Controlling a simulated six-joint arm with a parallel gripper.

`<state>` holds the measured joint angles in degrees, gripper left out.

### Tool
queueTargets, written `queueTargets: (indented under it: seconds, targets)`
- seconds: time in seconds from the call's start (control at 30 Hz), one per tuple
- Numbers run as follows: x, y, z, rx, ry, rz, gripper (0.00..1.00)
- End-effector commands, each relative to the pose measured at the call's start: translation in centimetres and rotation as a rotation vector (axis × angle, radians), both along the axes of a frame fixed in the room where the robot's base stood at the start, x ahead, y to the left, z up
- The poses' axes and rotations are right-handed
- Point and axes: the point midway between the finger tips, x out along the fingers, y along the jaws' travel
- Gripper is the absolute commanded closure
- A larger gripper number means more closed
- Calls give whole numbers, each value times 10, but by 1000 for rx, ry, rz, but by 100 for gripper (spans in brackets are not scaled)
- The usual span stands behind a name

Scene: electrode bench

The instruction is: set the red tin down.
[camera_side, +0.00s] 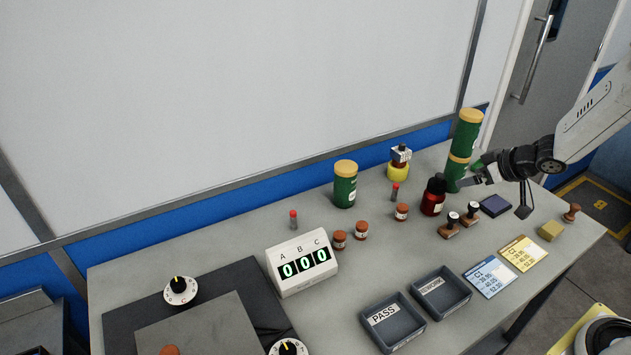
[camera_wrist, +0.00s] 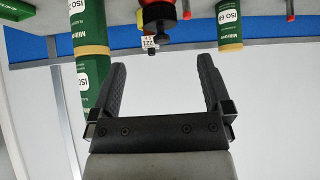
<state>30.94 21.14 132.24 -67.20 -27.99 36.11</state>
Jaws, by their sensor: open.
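The one large red container, which I take as the red tin (camera_side: 432,204), is dark red with a black cap and a pale label. It stands upright on the bench in the side view. In the wrist view, which is upside down, a red body with a black cap (camera_wrist: 158,27) shows at the top centre, beyond the fingers. My gripper (camera_side: 490,196) is open, to the right of the tin in the side view. In the wrist view its fingers (camera_wrist: 162,66) are spread with nothing between them.
Two stacked green tins (camera_side: 457,171) stand close behind the red tin, near my gripper. Another green tin (camera_side: 345,186) stands further left. Stamps (camera_side: 471,214), a dark purple pad (camera_side: 495,205) and small brown jars (camera_side: 401,212) lie around. Grey trays (camera_side: 393,322) are in front.

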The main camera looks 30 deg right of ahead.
Motion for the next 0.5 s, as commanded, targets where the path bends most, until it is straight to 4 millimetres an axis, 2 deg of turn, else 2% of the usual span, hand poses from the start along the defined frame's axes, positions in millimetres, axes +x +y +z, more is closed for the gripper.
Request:
queueTargets:
  seconds: [0.5]
  targets:
    - [1, 5, 2, -21, 10, -14, 0]
